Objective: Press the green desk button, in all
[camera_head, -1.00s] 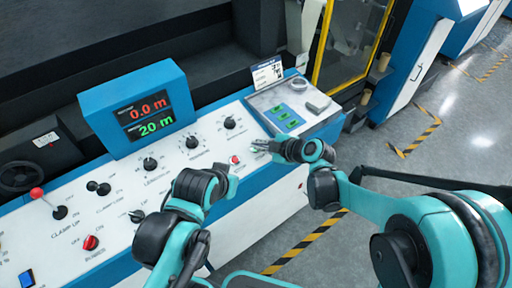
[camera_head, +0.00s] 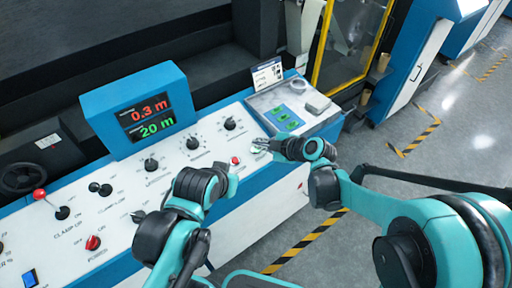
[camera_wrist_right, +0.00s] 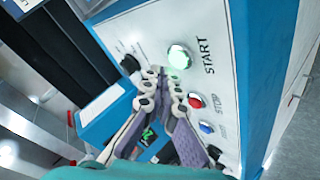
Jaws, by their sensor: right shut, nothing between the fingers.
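The green button (camera_wrist_right: 180,57), marked START, is a round dome on the white panel and glows in the right wrist view. My right gripper (camera_wrist_right: 164,73) is shut and empty, its fingertips over the button's near edge; I cannot tell whether they touch it. In the head view my right gripper (camera_head: 262,145) is at the panel's right part and largely hides the button. The display (camera_head: 147,116) reads 0.3 m in red above 20 m in green. My left gripper (camera_head: 232,183) is partly hidden by its own wrist, low in front of the panel; its fingers are unclear.
A red button (camera_wrist_right: 195,101) and a blue button (camera_wrist_right: 206,127) sit beside the green one. Black knobs (camera_head: 229,123) and a red-topped lever (camera_head: 40,195) stand on the panel. A grey tray with green pieces (camera_head: 283,113) is behind my right gripper.

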